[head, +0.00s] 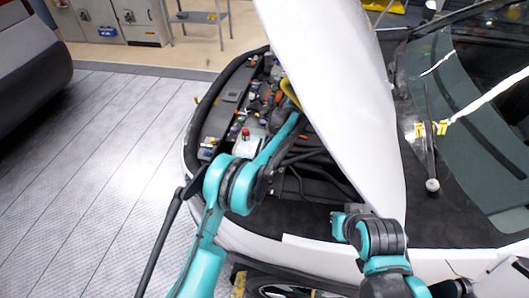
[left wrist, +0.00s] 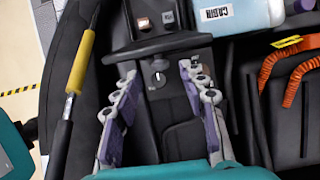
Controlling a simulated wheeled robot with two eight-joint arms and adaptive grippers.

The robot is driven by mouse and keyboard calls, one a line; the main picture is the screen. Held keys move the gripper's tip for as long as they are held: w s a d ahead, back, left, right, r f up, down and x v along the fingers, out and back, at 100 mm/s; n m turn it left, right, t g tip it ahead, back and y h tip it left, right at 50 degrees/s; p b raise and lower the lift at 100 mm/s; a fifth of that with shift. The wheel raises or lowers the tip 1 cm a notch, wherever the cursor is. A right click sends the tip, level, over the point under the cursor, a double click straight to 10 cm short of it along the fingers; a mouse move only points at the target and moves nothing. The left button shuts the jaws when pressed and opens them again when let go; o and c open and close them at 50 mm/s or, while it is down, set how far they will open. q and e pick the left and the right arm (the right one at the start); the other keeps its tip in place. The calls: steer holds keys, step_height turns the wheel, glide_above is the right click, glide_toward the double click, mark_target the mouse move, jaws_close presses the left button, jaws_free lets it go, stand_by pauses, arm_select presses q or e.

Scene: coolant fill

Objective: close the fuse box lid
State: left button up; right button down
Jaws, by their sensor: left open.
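In the left wrist view my left gripper (left wrist: 160,88) is open, with its purple-padded fingers apart and nothing held between them. Between and just beyond the fingertips is a black panel with a small round grey knob or latch (left wrist: 158,75). A black box-like part (left wrist: 190,42) with two small fuse-like blocks (left wrist: 155,20) lies above it; I take this to be the fuse box area. I cannot make out the lid for certain. In the head view my left arm reaches into the open engine bay. My right arm's end (head: 345,224) is beside the raised hood's lower edge; its fingers are unclear.
The white hood (head: 325,80) stands raised over the bay. A pale reservoir with a red cap (head: 246,142) sits there; the wrist view shows a labelled bluish container (left wrist: 240,14). A yellow-sleeved rod (left wrist: 81,62) and orange hoses (left wrist: 291,80) flank the gripper.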

arm_select(q)
steer(key=x, duration=0.3)
jaws_close()
steer(key=shift+w+a+r, duration=0.1)
steer(key=shift+a, duration=0.05)
